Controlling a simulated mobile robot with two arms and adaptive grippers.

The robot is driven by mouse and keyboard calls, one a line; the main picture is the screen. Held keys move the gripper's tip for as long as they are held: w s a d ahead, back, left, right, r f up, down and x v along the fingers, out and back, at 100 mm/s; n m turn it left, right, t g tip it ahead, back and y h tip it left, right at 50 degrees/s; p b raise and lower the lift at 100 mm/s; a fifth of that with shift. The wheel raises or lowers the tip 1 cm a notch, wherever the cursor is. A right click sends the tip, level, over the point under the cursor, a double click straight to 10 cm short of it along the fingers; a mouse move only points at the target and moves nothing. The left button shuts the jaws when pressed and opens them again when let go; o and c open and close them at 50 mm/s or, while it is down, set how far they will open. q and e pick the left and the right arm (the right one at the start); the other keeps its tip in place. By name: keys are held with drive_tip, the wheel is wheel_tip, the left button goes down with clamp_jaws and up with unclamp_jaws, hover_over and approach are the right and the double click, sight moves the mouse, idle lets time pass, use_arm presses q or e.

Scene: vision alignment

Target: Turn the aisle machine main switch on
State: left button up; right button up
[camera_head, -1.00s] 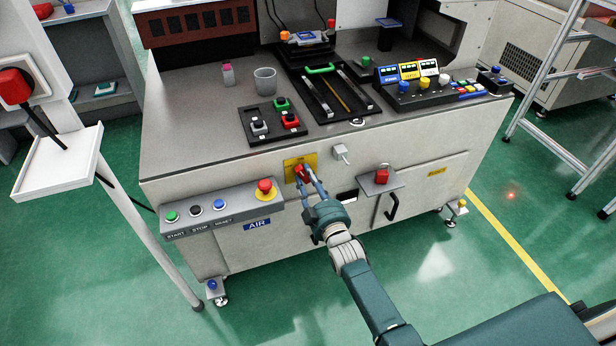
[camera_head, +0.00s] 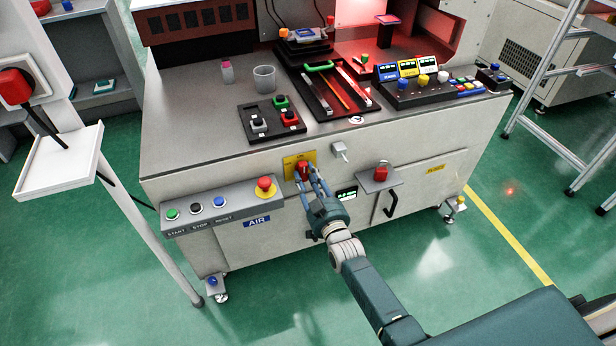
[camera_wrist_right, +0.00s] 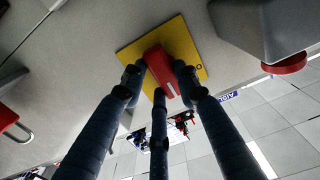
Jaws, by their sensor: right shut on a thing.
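The main switch has a red handle (camera_head: 303,168) on a yellow plate (camera_head: 290,165), fixed to the machine's front panel. My right gripper (camera_head: 308,181) reaches it from below and in front, its fingers shut around the red handle. The right wrist view shows the red handle (camera_wrist_right: 163,70) held between the fingers of my right gripper (camera_wrist_right: 160,80), on the yellow plate (camera_wrist_right: 182,38). In the head view the handle stands roughly upright; its lower end is hidden by the fingers. The machine (camera_head: 200,130) has a red glow at its back, and a small display (camera_head: 346,194) is lit. My left gripper is out of view.
A button box (camera_head: 222,208) with a red emergency button (camera_head: 265,184) sits left of the switch. A grey connector (camera_head: 340,151) and a red padlock-like part (camera_head: 381,172) on a small shelf are to the right. A black door handle (camera_head: 391,204) sticks out below.

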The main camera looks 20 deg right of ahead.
drive_tip(key=shift+f, duration=0.1)
drive_tip(key=o, duration=1.2)
drive_tip(key=s, duration=1.2)
drive_tip(key=shift+d, duration=0.2)
